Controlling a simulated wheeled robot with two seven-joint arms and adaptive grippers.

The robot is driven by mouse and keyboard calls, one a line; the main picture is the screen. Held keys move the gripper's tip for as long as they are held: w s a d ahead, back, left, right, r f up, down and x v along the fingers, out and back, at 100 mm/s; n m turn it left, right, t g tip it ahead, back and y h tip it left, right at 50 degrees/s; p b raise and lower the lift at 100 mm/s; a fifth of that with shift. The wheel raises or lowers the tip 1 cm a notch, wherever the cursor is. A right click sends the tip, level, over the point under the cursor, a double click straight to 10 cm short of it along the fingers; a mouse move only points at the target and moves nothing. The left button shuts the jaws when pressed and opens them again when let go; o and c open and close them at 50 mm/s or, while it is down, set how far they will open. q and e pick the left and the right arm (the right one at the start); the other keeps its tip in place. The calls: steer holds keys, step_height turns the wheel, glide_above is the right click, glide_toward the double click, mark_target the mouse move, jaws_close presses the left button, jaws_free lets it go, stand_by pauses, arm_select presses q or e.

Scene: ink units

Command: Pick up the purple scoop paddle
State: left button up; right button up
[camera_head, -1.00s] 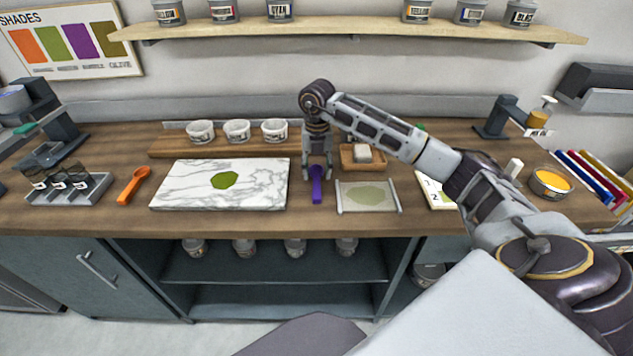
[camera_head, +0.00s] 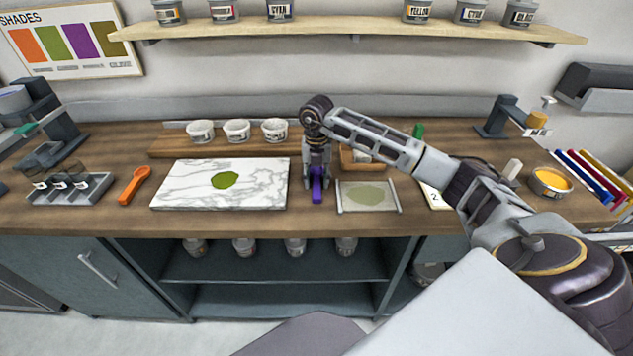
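The purple scoop paddle (camera_head: 317,191) lies on the wooden counter between the marble slab and the small framed sheet. My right gripper (camera_head: 317,184) points straight down over it, with one finger on each side of the paddle. The fingers look spread, with the paddle between them and close to the counter. The gripper hides the paddle's far part, and I cannot see a firm grip on it. My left gripper is out of view.
The marble slab (camera_head: 180,190) with a green patch is just left. The framed sheet (camera_head: 384,206) is close on the right. An orange scoop (camera_head: 130,190) lies further left. The counter's front strip is clear.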

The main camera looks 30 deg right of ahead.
mark_target(316, 180)
jaws_close()
steer(key=shift+r, duration=0.15)
step_height(316, 180, up, 10)
stand_by(0.8)
steer(key=shift+c, duration=2.4)
jaws_free()
jaws_close()
